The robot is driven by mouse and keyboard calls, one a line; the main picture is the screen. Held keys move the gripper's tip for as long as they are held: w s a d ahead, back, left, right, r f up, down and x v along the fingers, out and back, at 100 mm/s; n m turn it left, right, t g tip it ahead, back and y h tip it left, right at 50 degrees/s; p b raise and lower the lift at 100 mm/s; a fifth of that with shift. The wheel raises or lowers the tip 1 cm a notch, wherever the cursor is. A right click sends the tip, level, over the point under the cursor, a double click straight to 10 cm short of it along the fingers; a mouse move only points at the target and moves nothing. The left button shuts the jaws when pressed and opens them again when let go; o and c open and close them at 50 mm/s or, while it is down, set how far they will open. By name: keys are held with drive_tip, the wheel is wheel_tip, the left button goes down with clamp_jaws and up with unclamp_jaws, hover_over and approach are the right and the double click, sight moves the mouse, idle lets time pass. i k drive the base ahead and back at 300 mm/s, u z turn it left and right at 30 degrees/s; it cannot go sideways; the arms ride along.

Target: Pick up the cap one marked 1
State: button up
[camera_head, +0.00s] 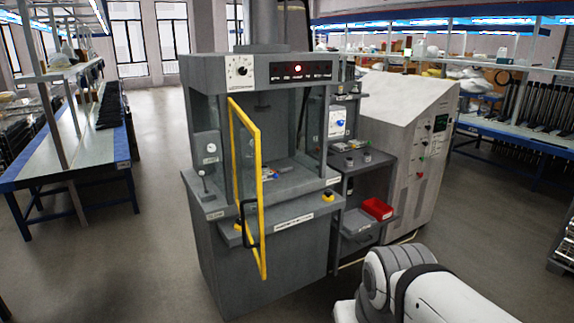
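Two small dark cylindrical pieces, one at the left (349,161) and one at the right (367,156), stand on the grey side shelf (358,168) right of the machine. They may be caps, but they are too small for me to read any mark, so I cannot tell which is cap one. Small coloured parts (350,144) lie on the ledge just behind them. Part of my white arm shows at the bottom right, well in front of the shelf. My gripper is outside the picture.
The grey machine (270,240) has its yellow-framed door (262,190) swung open towards me. A blue-and-white part (270,177) lies inside. A red bin (377,209) and grey tray (357,222) sit on the lower shelf. A sloped control cabinet (400,120) stands right. Left floor is clear.

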sight(264, 171)
drive_tip(key=z, duration=0.55)
drive_tip(key=i, duration=1.85)
drive_tip(key=u, duration=0.55)
drive_tip(key=i, duration=1.35)
drive_tip(key=u, duration=0.9)
